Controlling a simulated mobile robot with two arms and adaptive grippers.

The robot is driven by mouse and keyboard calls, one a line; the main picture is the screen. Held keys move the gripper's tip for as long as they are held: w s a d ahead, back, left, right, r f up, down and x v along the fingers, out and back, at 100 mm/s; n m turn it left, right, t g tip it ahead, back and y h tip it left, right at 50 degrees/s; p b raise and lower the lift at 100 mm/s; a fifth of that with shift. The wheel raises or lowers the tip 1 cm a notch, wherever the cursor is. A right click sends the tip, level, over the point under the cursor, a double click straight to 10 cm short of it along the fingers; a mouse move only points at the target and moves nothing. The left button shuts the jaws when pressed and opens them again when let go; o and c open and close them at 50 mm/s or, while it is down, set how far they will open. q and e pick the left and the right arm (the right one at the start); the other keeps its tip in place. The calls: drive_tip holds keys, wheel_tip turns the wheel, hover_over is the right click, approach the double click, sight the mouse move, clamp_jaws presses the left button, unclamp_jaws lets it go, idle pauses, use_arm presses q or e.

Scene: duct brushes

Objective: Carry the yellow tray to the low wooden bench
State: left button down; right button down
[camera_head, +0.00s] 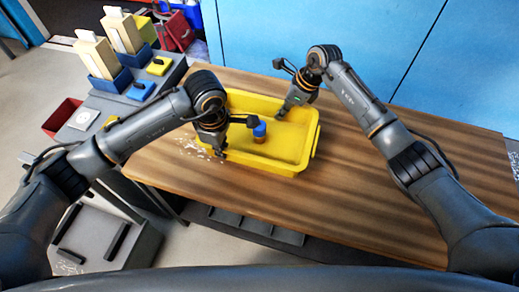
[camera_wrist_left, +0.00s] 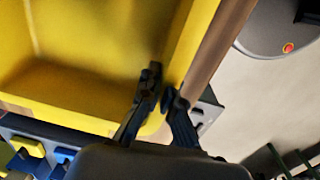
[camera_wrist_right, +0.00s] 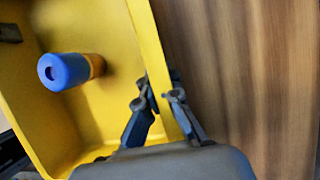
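The yellow tray (camera_head: 286,148) is over the left part of the wooden bench (camera_head: 400,170); I cannot tell whether it rests on it or hangs just above. A blue-and-orange cylinder (camera_head: 260,132) is inside the tray and also shows in the right wrist view (camera_wrist_right: 70,70). My left gripper (camera_head: 219,152) is at the tray's left end, its fingers closed on either side of the wall (camera_wrist_left: 185,50). My right gripper (camera_head: 283,113) is at the far side, its fingers closed on either side of the wall (camera_wrist_right: 150,45). The grippers' contact faces are mostly hidden.
A grey table (camera_head: 125,100) stands to the left, with blue holders (camera_head: 104,78), a yellow block (camera_head: 158,65) and a blue block (camera_head: 141,90). Blue panels (camera_head: 300,30) stand behind the bench. The bench's right part is clear.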

sight(281, 122)
use_arm(q)
drive_tip(key=shift+f, duration=0.15)
use_arm(e)
drive_tip(key=shift+f, duration=0.1)
